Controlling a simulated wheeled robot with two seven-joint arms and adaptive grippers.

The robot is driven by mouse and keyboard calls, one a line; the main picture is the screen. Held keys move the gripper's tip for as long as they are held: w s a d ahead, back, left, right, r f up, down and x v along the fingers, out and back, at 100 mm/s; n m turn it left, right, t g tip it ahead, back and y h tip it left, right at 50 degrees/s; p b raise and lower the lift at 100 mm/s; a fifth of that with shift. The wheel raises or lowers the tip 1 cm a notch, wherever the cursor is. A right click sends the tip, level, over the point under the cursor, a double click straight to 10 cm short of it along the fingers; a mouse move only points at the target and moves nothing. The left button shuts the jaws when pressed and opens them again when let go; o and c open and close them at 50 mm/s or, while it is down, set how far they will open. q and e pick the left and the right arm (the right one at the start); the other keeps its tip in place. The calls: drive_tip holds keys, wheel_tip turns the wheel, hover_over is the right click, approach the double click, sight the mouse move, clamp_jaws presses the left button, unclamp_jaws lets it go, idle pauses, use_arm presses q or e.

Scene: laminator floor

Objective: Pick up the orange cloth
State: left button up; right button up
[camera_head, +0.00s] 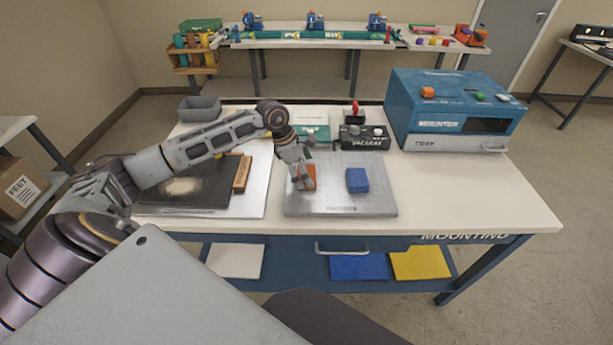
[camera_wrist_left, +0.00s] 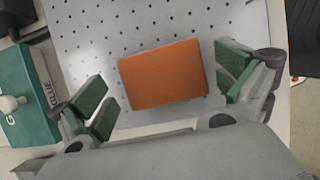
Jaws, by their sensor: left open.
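The orange cloth (camera_head: 309,177) is a folded block on the left part of the perforated metal plate (camera_head: 330,205). My left gripper (camera_head: 300,181) is above it and hides part of it in the head view. In the left wrist view the cloth (camera_wrist_left: 163,74) lies between the green-padded fingers of my left gripper (camera_wrist_left: 165,90). The fingers are open, with a gap on each side of the cloth. My right gripper is not in view.
A blue folded cloth (camera_head: 357,180) lies on the plate to the right. Behind stand a black vacuum box (camera_head: 363,137) and a teal glue box (camera_head: 312,132); the blue mounter (camera_head: 455,108) is at back right. A dark sheet and a wooden block (camera_head: 242,174) lie left.

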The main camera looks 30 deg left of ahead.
use_arm(q)
drive_tip(key=c, duration=0.9)
drive_tip(key=shift+r, duration=0.15)
drive_tip(key=shift+r+b, duration=0.4)
drive_tip(key=shift+r, duration=4.4)
drive_tip(key=o, duration=0.3)
drive_tip(key=shift+c, duration=0.9)
drive_tip(key=shift+d, duration=0.1)
